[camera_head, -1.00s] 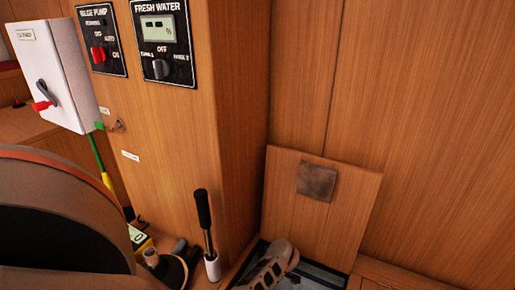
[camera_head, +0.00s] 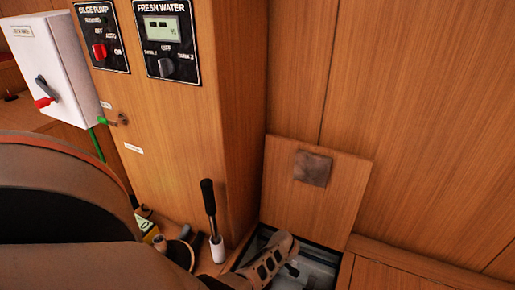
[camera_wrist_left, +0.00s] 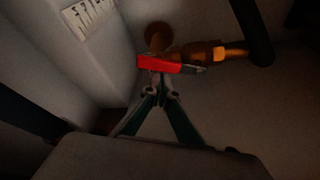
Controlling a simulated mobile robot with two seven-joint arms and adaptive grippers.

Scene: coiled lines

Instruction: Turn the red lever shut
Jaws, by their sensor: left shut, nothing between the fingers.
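A red lever (camera_wrist_left: 172,64) sits on a brass valve (camera_wrist_left: 222,52) in the left wrist view, lying roughly level across the picture. My left gripper (camera_wrist_left: 161,80) is shut and empty, with its fingertips right at the lever's near side; I cannot tell whether they touch it. In the head view my left gripper (camera_head: 290,266) reaches down into the open floor hatch (camera_head: 318,272). The valve and lever inside are hidden there. My right gripper is not in view.
The raised hatch lid (camera_head: 313,192) leans against the back panel. A black-handled lever (camera_head: 210,215) stands beside the hatch. A white box (camera_head: 50,75) with a red-tipped switch, a bilge pump panel (camera_head: 98,35) and a fresh water panel (camera_head: 165,40) are above. The hatch walls are close.

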